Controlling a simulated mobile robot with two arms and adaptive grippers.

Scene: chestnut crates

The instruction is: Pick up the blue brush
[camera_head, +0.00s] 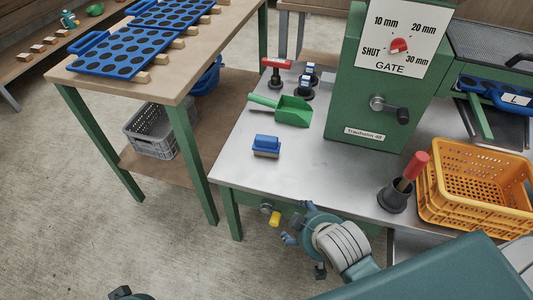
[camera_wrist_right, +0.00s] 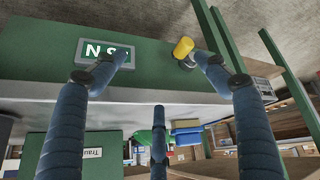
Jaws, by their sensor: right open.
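The blue brush (camera_head: 266,142), a blue block over a yellow layer, lies on the metal tabletop (camera_head: 330,165) near its front left corner. It also shows small in the right wrist view (camera_wrist_right: 187,131), beyond the fingers. My right gripper (camera_head: 298,224) is open and empty, in front of the table's front edge and to the lower right of the brush. Its spread fingers also show in the right wrist view (camera_wrist_right: 157,75), apart from the brush. Only a small dark part at the bottom left of the head view may be my left gripper (camera_head: 122,293); its jaws cannot be made out.
A green scoop (camera_head: 285,109) lies behind the brush. A green machine (camera_head: 378,90) stands right of it. A yellow knob (camera_head: 275,219) sticks out from the table front near my right gripper. A dark holder (camera_head: 393,198) and orange crate (camera_head: 480,195) stand at right.

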